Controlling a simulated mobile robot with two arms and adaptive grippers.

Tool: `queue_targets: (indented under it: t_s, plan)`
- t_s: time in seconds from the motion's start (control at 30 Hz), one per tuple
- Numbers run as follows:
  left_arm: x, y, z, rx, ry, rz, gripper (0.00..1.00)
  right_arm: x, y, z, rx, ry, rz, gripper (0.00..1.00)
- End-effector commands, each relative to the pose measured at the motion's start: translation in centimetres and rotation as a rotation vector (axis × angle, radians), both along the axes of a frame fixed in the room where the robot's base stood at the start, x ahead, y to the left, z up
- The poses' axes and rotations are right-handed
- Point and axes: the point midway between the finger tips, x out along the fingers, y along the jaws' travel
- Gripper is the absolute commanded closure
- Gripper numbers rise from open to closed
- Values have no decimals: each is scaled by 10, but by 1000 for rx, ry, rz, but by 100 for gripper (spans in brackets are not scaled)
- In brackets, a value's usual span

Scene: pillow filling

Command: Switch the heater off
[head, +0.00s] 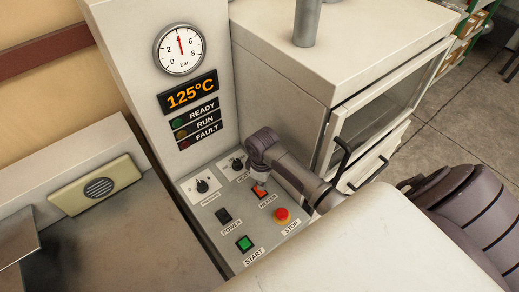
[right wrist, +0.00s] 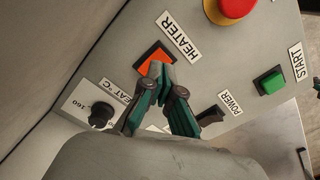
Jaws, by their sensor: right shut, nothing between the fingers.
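The heater switch (head: 261,193) is an orange-red rocker on the sloped control panel, beside its HEATER label (head: 268,201). In the right wrist view the orange heater switch (right wrist: 155,54) shows just beyond my fingertips. My right gripper (head: 258,185) is shut and empty, with its tips at the switch. It also shows in the right wrist view (right wrist: 155,70), where the tips overlap the switch's lower edge. I cannot tell whether they touch it or which way the rocker is tilted.
A black POWER switch (head: 223,215), green START button (head: 244,243) and red STOP button (head: 282,214) sit close by. Two black knobs (head: 202,186) are behind. The display (head: 187,93) reads 125°C. A cabinet with black handles (head: 340,158) stands right.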

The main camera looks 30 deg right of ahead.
Motion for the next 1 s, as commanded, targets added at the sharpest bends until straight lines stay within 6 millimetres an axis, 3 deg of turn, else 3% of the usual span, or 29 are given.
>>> queue_targets:
  t_s: [0.5, 1.0]
  plan:
    - [0, 0, -2, 0, 1, 0, 100, 0, 0, 38, 0, -1, 0, 100]
    - [-1, 0, -2, 0, 1, -1, 100, 0, 0, 40, 0, 0, 0, 100]
